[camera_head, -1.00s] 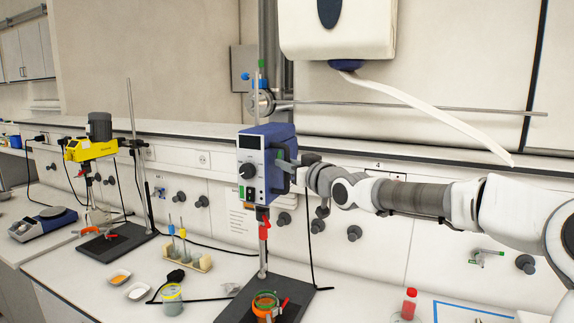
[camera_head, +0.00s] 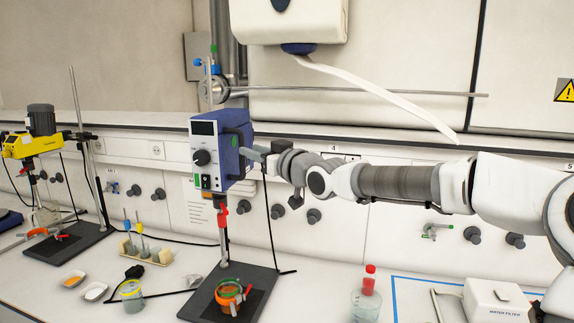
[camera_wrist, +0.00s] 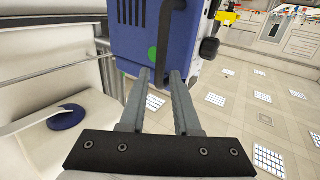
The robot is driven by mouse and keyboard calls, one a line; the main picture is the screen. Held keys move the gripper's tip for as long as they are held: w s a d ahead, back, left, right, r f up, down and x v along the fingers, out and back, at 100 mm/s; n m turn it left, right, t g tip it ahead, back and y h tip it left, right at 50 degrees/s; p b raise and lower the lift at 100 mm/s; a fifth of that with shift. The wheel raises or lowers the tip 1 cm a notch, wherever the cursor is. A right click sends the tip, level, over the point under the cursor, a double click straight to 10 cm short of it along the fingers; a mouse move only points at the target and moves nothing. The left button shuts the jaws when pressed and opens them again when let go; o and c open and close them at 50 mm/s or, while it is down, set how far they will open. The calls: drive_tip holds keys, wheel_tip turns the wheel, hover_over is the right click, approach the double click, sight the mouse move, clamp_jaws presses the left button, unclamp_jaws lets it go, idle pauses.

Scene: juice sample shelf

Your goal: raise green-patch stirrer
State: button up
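The green-patch stirrer (camera_head: 221,150) is a blue overhead motor unit with a white front, a black knob and a green patch, clamped upright on a metal rod. In the wrist view its blue housing (camera_wrist: 130,38), with a round green patch and a dark handle bar (camera_wrist: 163,45), fills the top centre. My gripper (camera_head: 254,153) is at the stirrer's right side. In the wrist view my gripper's two fingers (camera_wrist: 159,76) stand apart with the handle bar's lower part near or between their tips. Whether they press on it is unclear. The shaft hangs above a beaker with an orange ring (camera_head: 229,297).
A yellow stirrer (camera_head: 30,145) stands at the left. A tube rack (camera_head: 147,252), small dishes and a jar (camera_head: 131,296) lie on the bench left of the stand base (camera_head: 205,302). A red-capped bottle (camera_head: 368,287) and a water filter box (camera_head: 495,302) are at the right. A dispenser hangs above.

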drive_tip(key=v, duration=1.2)
drive_tip(key=shift+b, duration=0.35)
drive_tip(key=shift+r, duration=0.1)
